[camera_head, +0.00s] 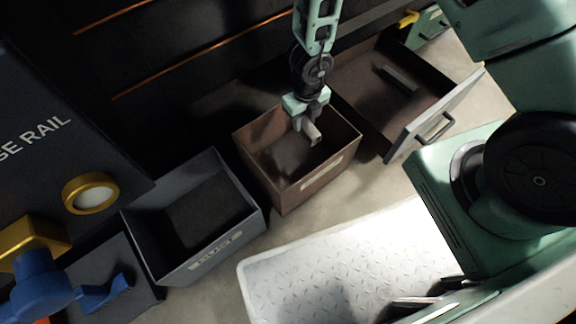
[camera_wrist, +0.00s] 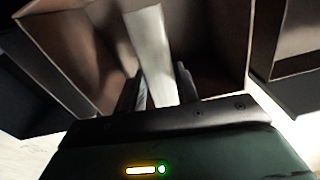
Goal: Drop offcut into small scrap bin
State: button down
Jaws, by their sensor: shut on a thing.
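My gripper (camera_head: 307,122) is above the open brown bin (camera_head: 309,184), with its fingers near the level of the rim. The bin has a pale label on its front. My gripper is shut on a pale grey offcut (camera_head: 314,135), which shows at the fingertips. In the wrist view the offcut (camera_wrist: 150,55) is a long pale strip between the two dark fingers (camera_wrist: 160,92). It extends into the space over the brown bin (camera_wrist: 208,35). The bin's floor is partly hidden by the gripper and offcut.
A dark grey bin (camera_head: 171,268) with a label stands to the left. An open drawer (camera_head: 437,120) with a handle is to the right, with a bar-shaped piece (camera_head: 398,78) inside. A blue valve-like part (camera_head: 45,285) is at lower left. A treadplate step (camera_head: 330,270) lies in front.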

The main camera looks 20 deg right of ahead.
jog(key=shift+f+b, duration=1)
jog(key=shift+f, duration=0.5)
jog(key=c, duration=1)
grip_release()
jog(key=shift+o, duration=0.2)
notch_tip(320, 180, up, 12)
jog(key=p, duration=0.9)
jog(key=shift+r+p, duration=0.1)
jog(key=shift+p, duration=0.3)
jog(key=shift+d, duration=0.1)
